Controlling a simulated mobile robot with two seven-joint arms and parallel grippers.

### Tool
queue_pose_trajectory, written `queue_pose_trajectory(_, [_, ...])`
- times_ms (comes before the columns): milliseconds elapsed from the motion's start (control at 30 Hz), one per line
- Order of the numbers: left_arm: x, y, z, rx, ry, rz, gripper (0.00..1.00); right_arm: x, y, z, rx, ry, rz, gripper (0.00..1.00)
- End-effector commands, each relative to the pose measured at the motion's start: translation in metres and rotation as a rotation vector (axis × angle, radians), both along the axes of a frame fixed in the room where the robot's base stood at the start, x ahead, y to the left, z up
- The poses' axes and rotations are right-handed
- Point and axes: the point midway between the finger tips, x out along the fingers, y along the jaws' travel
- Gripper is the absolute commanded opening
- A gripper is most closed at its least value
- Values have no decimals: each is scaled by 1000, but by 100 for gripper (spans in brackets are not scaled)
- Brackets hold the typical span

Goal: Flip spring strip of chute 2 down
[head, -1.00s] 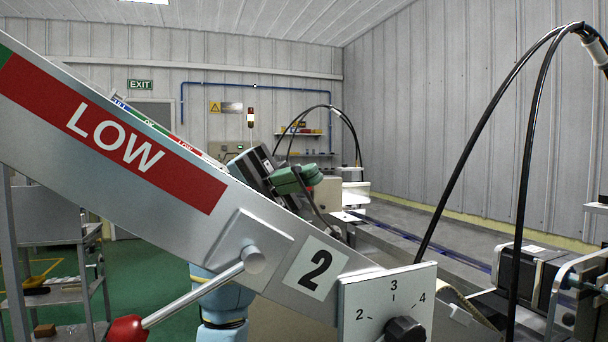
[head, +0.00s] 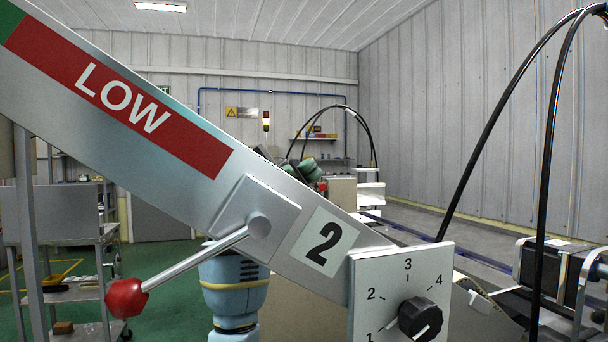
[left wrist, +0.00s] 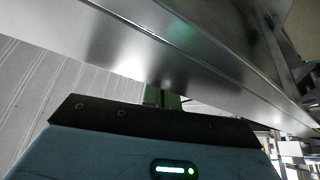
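Chute 2 is a sloping grey metal channel (head: 185,185) with a red LOW band (head: 120,110) and a "2" plate (head: 323,243), crossing the head view from upper left to lower right. On its side a steel lever (head: 195,260) slants down-left to a red knob (head: 126,298). I cannot make out the spring strip itself. A blue link of my arm shows under the chute; the left gripper's fingers are hidden behind it there. In the left wrist view my left gripper (left wrist: 163,97) is close below a bare metal underside (left wrist: 150,50). Its finger opening is unclear. My right gripper is out of view.
A white plate with a numbered dial (head: 419,318) stands at the chute's lower right. Black cables (head: 500,140) arch at the right. A grey shelf cart (head: 70,285) stands behind at the left. Open green floor lies beyond the chute.

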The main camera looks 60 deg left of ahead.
Motion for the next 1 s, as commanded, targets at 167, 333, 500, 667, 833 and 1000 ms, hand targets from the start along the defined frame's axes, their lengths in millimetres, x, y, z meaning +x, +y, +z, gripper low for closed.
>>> queue_pose_trajectory(167, [-4, 23, -9, 5, -4, -3, 0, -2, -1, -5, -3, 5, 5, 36])
queue_pose_trajectory(333, [-5, 49, -16, 2, 0, -1, 0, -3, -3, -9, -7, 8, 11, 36])
queue_pose_trajectory(500, [-6, 66, -21, 0, 0, -1, 0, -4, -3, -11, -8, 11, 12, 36])
queue_pose_trajectory(667, [-7, 72, -22, 0, 0, -1, 0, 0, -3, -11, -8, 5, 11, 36])
queue_pose_trajectory(833, [-6, 72, -22, -1, 0, -1, 0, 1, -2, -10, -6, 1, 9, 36])
queue_pose_trajectory(1000, [-6, 71, -22, -1, 0, -1, 0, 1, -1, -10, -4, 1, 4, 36])
